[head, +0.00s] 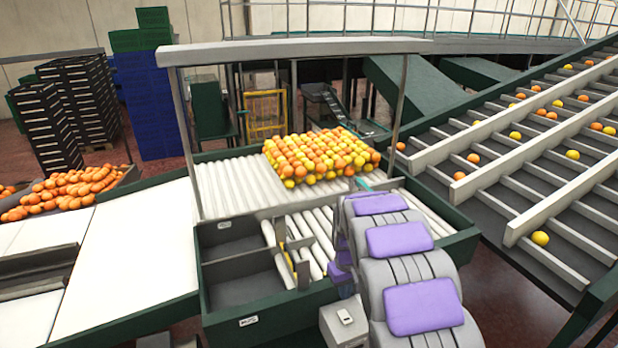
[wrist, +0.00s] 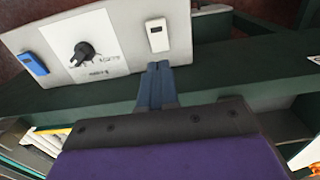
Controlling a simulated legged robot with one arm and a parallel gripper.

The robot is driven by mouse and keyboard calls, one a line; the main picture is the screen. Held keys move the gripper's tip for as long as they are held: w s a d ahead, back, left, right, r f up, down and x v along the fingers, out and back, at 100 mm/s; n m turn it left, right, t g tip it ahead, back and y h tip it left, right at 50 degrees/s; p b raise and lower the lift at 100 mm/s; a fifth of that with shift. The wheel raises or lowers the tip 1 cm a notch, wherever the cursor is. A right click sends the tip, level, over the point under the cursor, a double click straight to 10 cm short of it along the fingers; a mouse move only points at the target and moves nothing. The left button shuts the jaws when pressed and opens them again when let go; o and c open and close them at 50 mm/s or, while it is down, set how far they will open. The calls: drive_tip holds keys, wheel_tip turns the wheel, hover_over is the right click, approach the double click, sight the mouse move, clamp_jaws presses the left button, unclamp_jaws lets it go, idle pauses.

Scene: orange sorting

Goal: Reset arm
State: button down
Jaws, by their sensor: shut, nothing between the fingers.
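My arm with purple pads reaches out from the lower right of the head view. The end of it is hidden behind its own links there. In the wrist view my gripper (wrist: 157,88) is shut with nothing in it, its narrow blue-grey fingers together. The fingertips show in front of the dark green frame (wrist: 80,105), close to the lower edge of a pale control panel (wrist: 115,45). The panel carries a black dial (wrist: 84,54), a blue switch (wrist: 33,64) and a white switch (wrist: 157,35). I cannot tell whether the fingers touch the panel.
Orange and yellow fruit (head: 318,155) covers part of the roller table (head: 237,188). A dark two-part bin (head: 240,290) stands in front. A grey box (head: 343,322) is beside my arm. A sloped conveyor (head: 500,195) with fruit is at right. Blue crates (head: 146,105) stand at back left.

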drive_tip(key=s+r+m+g+b, duration=0.1)
drive_tip(key=s+r+b, duration=0.3)
drive_tip(key=s, duration=1.1)
drive_tip(key=s+r+m+b, duration=0.2)
drive_tip(key=s+r+b, duration=0.2)
drive_tip(key=s, duration=1)
drive_tip(key=s+f+b, duration=0.2)
drive_tip(key=s, duration=1.1)
drive_tip(key=shift+f+m+g+b, duration=0.3)
drive_tip(key=shift+f+g, duration=0.05)
drive_tip(key=shift+g, duration=0.05)
